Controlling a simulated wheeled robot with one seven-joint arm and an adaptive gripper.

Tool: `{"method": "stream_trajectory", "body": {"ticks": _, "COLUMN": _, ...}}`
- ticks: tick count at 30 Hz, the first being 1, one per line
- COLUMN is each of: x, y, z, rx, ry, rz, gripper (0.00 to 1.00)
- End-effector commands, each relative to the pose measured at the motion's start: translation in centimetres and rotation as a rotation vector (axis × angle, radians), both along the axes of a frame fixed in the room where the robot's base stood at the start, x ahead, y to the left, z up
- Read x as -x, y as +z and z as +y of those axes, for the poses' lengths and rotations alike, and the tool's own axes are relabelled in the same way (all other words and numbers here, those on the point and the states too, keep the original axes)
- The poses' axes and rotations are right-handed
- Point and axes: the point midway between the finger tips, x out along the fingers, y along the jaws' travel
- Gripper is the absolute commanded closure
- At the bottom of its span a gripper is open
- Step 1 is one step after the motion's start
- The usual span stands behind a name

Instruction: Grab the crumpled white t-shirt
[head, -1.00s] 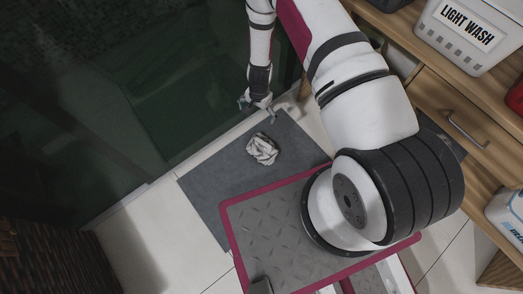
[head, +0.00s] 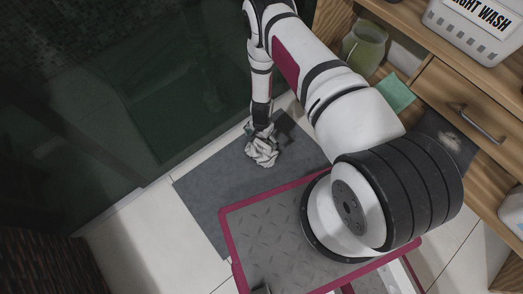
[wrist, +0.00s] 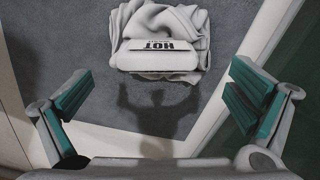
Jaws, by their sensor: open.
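The crumpled white t-shirt (head: 263,152) lies in a heap on the dark grey mat. In the wrist view the t-shirt (wrist: 160,20) is at the top centre, with a pale panel reading "HOT" on its near side. My gripper (head: 259,129) is at the shirt's far edge in the head view and overlaps it there. In the wrist view my gripper (wrist: 158,88) is open, with teal-padded fingers wide apart and nothing between them. The shirt lies beyond the fingertips; I cannot tell if they touch it.
The grey mat (head: 215,190) lies on pale tiles beside a dark glass panel (head: 150,100). A wooden cabinet with a drawer handle (head: 476,125) stands at the right, with a white "LIGHT WASH" basket (head: 470,40) and a green jar (head: 364,47). The mat's left part is clear.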

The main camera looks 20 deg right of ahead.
Motion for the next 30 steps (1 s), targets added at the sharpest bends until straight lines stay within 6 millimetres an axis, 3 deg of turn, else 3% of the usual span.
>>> {"method": "stream_trajectory", "body": {"ticks": 10, "x": 0.1, "y": -4.5, "z": -0.3, "rx": 0.000, "ry": 0.000, "rz": 0.001, "gripper": 0.00}}
{"method": "stream_trajectory", "body": {"ticks": 19, "x": 0.0, "y": -4.9, "z": -0.3, "rx": 0.000, "ry": 0.000, "rz": 0.000, "gripper": 0.00}}
{"method": "stream_trajectory", "body": {"ticks": 28, "x": 0.0, "y": -4.9, "z": -0.3, "rx": 0.000, "ry": 0.000, "rz": 0.000, "gripper": 0.68}}
{"method": "stream_trajectory", "body": {"ticks": 30, "x": 0.0, "y": -4.9, "z": -0.3, "rx": 0.000, "ry": 0.000, "rz": 0.000, "gripper": 0.73}}
